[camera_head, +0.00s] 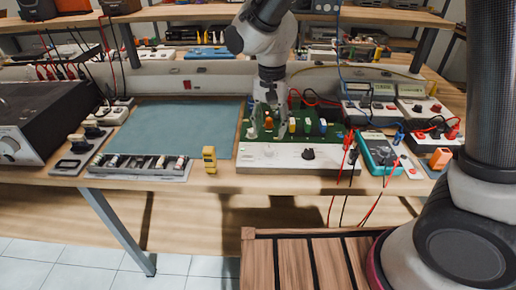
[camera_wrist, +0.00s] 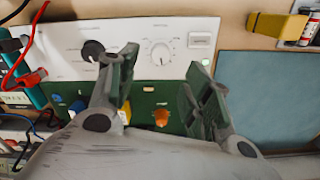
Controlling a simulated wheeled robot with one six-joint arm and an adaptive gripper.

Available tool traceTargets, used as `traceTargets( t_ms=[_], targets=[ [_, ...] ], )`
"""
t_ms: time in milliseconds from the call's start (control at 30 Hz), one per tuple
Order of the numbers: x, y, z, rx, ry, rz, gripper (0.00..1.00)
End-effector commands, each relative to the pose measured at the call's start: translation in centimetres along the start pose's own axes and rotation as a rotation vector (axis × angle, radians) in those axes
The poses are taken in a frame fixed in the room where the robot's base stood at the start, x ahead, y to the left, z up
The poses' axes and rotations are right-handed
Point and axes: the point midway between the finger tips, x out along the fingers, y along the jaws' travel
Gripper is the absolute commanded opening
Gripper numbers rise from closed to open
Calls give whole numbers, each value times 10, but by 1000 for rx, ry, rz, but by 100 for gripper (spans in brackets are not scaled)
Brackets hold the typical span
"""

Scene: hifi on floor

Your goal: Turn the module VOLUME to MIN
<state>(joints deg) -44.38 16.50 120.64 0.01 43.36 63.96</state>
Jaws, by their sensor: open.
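The module has a white front panel (camera_head: 340,160) at the table's front edge and a green board (camera_head: 336,131) behind it. The panel carries a black knob (camera_head: 308,154) and a pale dial (camera_head: 268,153). In the wrist view the black knob (camera_wrist: 93,50) is at left, and the pale dial (camera_wrist: 160,52) with a ring of scale marks is near the middle. The labels are too small to read. My gripper (camera_head: 262,122) is open and empty above the green board, behind the panel.
Coloured parts, including an orange one (camera_wrist: 161,117), stand on the green board around my fingers. A teal meter (camera_head: 378,149) with red and black leads is to the right. A yellow block (camera_head: 209,158) stands to the left, before a clear blue-green mat (camera_head: 170,128).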

Motion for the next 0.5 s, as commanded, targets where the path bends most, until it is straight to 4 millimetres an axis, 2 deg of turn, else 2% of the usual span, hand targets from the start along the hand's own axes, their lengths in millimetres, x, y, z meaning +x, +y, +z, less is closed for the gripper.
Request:
traceTargets(
  t_ms=[100,233,500],
  targets=[
    [1,-1,-1,99,4,-9,49],
    [9,-1,-1,133,3,-6,49],
    [54,0,-1,132,2,-4,49]
  ],
)
